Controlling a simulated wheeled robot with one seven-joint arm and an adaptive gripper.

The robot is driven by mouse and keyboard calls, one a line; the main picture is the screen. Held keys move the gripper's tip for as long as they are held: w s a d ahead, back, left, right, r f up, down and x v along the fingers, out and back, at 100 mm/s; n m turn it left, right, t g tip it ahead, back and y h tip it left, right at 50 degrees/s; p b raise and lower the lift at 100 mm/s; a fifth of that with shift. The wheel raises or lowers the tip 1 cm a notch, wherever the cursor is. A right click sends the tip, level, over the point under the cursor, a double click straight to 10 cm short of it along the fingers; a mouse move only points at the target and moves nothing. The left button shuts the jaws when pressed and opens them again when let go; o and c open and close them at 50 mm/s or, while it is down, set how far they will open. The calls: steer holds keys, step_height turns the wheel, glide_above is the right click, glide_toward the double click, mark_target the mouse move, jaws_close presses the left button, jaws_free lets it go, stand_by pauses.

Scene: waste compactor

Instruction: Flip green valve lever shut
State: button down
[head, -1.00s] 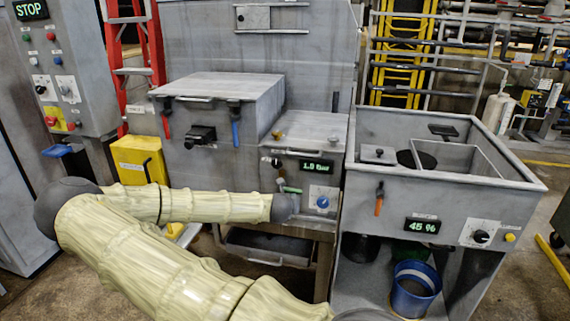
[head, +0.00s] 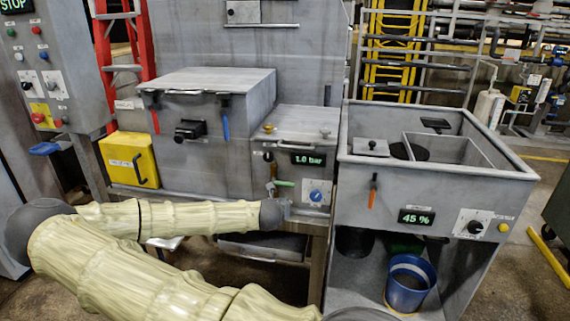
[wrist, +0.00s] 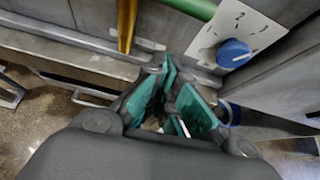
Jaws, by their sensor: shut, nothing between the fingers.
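The green valve lever (head: 284,183) sits on the front of the small grey unit with the pressure display (head: 308,159). It points sideways to the right, roughly level, across a brass-coloured vertical pipe (wrist: 126,24). In the wrist view the green lever (wrist: 190,8) crosses the top edge, partly cut off. My gripper (wrist: 178,82) is shut and empty, its teal-padded fingers below the lever and apart from it in that view. In the head view my gripper (head: 284,209) is small and just below the lever; contact cannot be told there. The display reads 1.0 bar.
A blue knob (head: 316,196) is right of the lever and also shows in the wrist view (wrist: 233,53). A grey sorting bin unit (head: 440,185) with an orange lever (head: 373,190) stands to the right. A blue bucket (head: 410,285) stands below it.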

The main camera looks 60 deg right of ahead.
steer(key=b+v, duration=0.1)
steer(key=v, duration=0.6)
steer(key=shift+s, duration=0.2)
steer(key=shift+r, duration=0.1)
steer(key=s+a+f+m+g+y, duration=0.1)
steer(key=s+a+f+m+y, duration=0.2)
steer(key=a+f, duration=0.5)
steer(key=s+a+f+m+y, duration=0.1)
steer(key=s+a+f+m, duration=0.1)
steer(key=a+f+m, duration=0.6)
steer(key=s+a+f+m+g+y, duration=0.1)
steer(key=s+a+f+y, duration=0.15)
steer(key=a+f, duration=0.55)
steer(key=s+a+f+m+y, duration=0.1)
steer(key=a+f+m, duration=0.2)
steer(key=a, duration=0.5)
steer(key=s+a+f+m+y, duration=0.1)
steer(key=a+f+m+y, duration=0.1)
steer(key=a, duration=0.7)
steer(key=s+a+f+m+y, duration=0.1)
steer(key=a+f+m, duration=0.3)
steer(key=a, duration=0.4)
steer(key=shift+a+y, duration=0.4)
steer(key=shift+y, duration=0.15)
